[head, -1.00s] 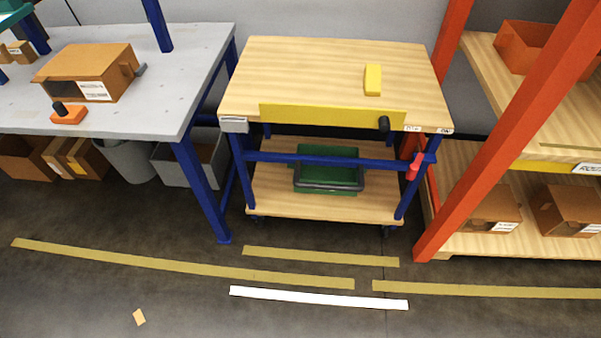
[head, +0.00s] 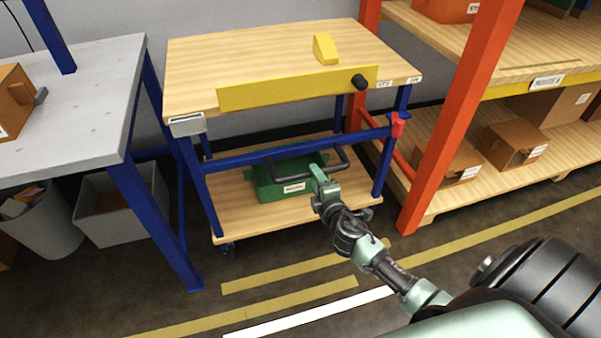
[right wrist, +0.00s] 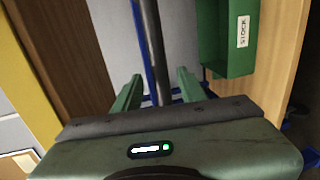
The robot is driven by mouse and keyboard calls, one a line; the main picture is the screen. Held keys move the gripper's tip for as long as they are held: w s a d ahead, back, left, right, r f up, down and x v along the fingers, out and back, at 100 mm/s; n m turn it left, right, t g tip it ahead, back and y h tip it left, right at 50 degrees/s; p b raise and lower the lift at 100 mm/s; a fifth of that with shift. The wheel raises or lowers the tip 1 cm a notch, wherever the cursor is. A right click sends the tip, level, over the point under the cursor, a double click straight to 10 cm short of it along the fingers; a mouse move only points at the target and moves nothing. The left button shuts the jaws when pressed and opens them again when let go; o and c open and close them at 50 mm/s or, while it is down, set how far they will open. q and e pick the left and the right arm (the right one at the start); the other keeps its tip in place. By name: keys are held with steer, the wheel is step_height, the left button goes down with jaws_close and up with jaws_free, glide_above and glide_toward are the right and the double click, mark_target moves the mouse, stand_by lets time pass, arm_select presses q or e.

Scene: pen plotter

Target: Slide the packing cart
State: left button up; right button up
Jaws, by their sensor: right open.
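The packing cart (head: 270,52) has a wooden top, blue legs, a yellow front strip and a lower wooden shelf. A black U-shaped handle (head: 340,158) sticks out at its front, below the blue crossbar. My right gripper (head: 318,174) is at this handle in the head view. In the right wrist view the gripper (right wrist: 158,88) is open, its two green fingers on either side of a dark bar (right wrist: 150,40), which looks like the handle. Contact cannot be told. My left gripper is not in view.
A green bin (head: 264,186) sits on the cart's lower shelf. A grey workbench (head: 120,85) stands to the left, and an orange-posted rack (head: 455,120) stands close on the right. Yellow floor strips (head: 270,275) and a white strip (head: 310,316) lie in front on clear floor.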

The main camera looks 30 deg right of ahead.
steer(key=b+x, duration=0.1)
steer(key=x, duration=0.5)
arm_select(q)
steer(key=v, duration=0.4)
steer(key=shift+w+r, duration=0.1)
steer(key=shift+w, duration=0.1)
arm_select(e)
steer(key=shift+f, duration=0.1)
jaws_close()
stand_by(0.6)
